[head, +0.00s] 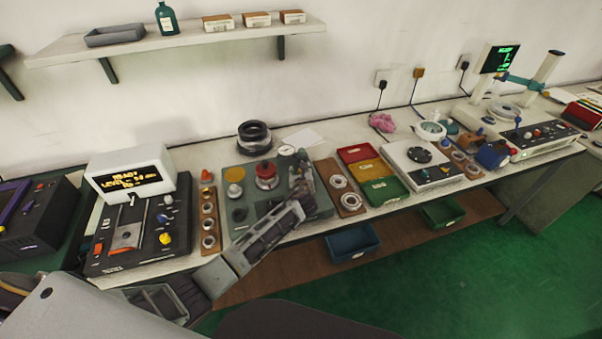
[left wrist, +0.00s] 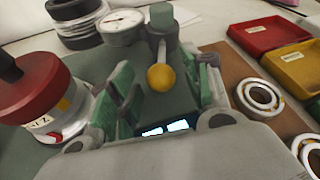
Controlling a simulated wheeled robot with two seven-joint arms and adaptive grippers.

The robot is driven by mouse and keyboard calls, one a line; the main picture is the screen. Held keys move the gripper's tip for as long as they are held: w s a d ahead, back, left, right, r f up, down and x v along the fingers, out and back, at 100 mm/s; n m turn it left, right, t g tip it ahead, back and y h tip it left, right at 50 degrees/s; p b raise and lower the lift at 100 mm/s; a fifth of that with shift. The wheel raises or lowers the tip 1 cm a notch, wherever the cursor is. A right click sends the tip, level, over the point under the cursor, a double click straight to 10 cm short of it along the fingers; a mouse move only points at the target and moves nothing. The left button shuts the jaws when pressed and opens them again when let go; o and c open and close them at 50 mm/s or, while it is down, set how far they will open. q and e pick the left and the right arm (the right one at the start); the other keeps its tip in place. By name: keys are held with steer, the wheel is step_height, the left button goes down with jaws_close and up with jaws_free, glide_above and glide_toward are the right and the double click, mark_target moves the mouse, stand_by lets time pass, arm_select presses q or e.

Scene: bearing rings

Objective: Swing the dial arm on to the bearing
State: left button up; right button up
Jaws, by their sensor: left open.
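The dial gauge (head: 287,150) has a round white face and stands at the back of the green plate (head: 238,212); it also shows in the left wrist view (left wrist: 120,27), beside a grey-green post (left wrist: 162,30) with a yellow ball knob (left wrist: 161,77). A red-topped round stack (head: 266,173) stands left of the dial; in the left wrist view the red top (left wrist: 38,88) sits over pale metal, and I cannot make out a bearing under it. My left gripper (head: 301,174) is open; in the wrist view its fingers (left wrist: 168,88) stand either side of the knob, contact unclear.
A board with white rings (head: 341,188) lies just right of the plate, then red, yellow and green trays (head: 383,187). A ring board (head: 209,218) lies to the left. A black ring stack (head: 255,137) stands behind the plate.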

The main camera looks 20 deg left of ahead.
stand_by(0.3)
arm_select(q)
jaws_close()
